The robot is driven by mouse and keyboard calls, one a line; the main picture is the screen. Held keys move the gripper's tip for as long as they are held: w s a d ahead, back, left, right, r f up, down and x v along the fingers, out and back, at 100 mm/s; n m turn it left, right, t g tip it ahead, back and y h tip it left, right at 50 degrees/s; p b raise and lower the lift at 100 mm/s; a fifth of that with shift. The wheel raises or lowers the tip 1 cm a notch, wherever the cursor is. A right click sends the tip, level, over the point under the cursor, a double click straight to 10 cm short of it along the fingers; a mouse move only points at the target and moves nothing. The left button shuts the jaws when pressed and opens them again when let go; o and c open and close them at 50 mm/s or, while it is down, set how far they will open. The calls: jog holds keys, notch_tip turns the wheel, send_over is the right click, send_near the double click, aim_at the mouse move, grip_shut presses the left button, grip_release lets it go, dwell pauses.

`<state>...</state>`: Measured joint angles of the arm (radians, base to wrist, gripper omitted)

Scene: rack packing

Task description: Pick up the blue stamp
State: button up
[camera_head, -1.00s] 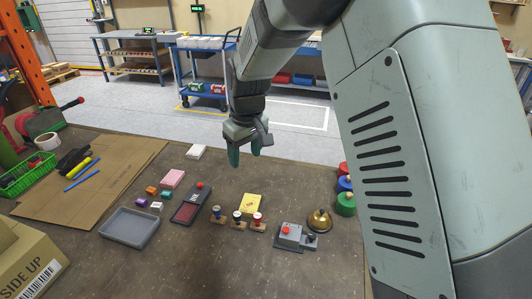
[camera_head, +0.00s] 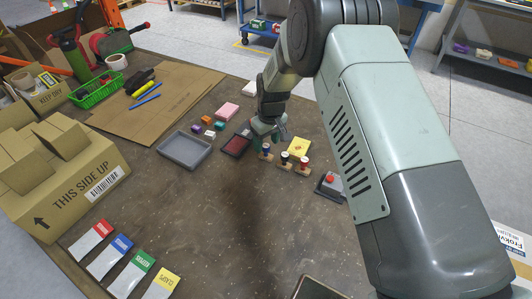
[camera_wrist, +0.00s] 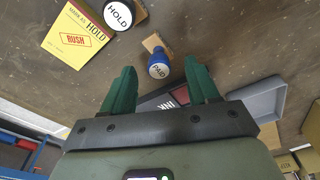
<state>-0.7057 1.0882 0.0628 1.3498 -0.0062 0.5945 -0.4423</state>
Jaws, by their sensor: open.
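The blue stamp (camera_head: 265,149), with a wooden base, stands on the brown table at the left end of a row of stamps. In the wrist view the blue stamp (camera_wrist: 159,68) shows its round top marked PAID, ahead of and between the tips of the green fingers. My gripper (camera_head: 269,137) hangs low, close to and behind the stamp in the head view. In the wrist view my gripper (camera_wrist: 160,84) is open and empty; I cannot tell whether a finger touches the stamp.
A black-topped stamp (camera_head: 284,157) and a red-topped stamp (camera_head: 304,162) stand just right of the blue one. A yellow box (camera_head: 299,145) lies behind them. A red ink pad (camera_head: 236,145) and a grey tray (camera_head: 186,149) are to the left. The table in front is mostly clear.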

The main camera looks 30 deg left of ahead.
aim_at(266, 146)
jog(key=f, duration=0.3)
jog(key=shift+w+a+f, duration=0.2)
jog(key=shift+a+f, duration=0.05)
